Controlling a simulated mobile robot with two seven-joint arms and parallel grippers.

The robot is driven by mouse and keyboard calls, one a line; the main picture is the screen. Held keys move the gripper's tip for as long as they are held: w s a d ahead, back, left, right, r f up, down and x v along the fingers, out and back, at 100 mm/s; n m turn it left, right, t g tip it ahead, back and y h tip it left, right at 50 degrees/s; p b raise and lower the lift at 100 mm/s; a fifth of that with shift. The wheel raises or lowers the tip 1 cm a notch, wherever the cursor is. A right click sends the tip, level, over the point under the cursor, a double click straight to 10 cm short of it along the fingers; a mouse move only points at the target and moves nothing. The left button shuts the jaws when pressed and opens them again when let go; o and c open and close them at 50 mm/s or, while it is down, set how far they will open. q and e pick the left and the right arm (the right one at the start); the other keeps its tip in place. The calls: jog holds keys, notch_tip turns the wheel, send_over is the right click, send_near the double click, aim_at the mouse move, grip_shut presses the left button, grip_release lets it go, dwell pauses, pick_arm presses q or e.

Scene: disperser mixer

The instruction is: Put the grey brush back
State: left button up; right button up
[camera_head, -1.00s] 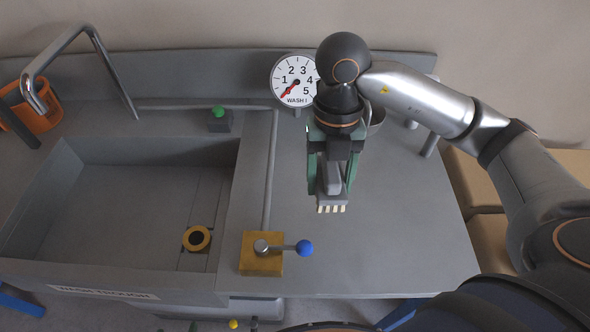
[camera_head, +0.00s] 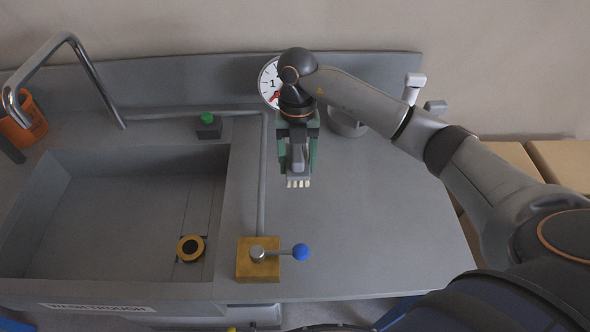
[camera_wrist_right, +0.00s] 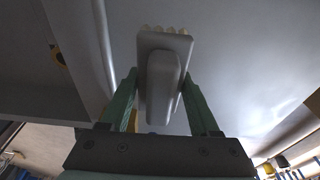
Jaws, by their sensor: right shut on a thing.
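The grey brush (camera_head: 299,181) is a grey block with pale bristles along its lower edge in the head view. My right gripper (camera_head: 298,160) is shut on it and holds it over the counter, just right of the trough's right rim. In the right wrist view the brush (camera_wrist_right: 162,80) sits between the two green fingers of the right gripper (camera_wrist_right: 163,100), with bristles at the far end. My left gripper is not in view.
The wash trough (camera_head: 120,220) with a yellow-ringed drain (camera_head: 190,248) lies left. A yellow block with a blue-knobbed lever (camera_head: 301,252) stands at the counter front. The dial (camera_head: 268,82) is partly hidden by my arm. An orange cup (camera_head: 30,122) stands far left. Right counter (camera_head: 390,220) is clear.

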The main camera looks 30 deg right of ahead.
jog(key=shift+w+d+f, duration=0.1)
jog(key=shift+w+f, duration=0.75)
jog(key=shift+f, duration=1.6)
jog(key=shift+f, duration=0.1)
jog(key=o, duration=1.3)
jog(key=shift+s, duration=0.1)
jog(key=shift+r, duration=0.25)
jog(key=r, duration=0.4)
jog(key=w+r, duration=0.1)
jog(key=r, duration=0.6)
jog(key=shift+w+d+r, duration=0.3)
jog(key=shift+w+d, duration=0.05)
jog(key=shift+d, duration=0.05)
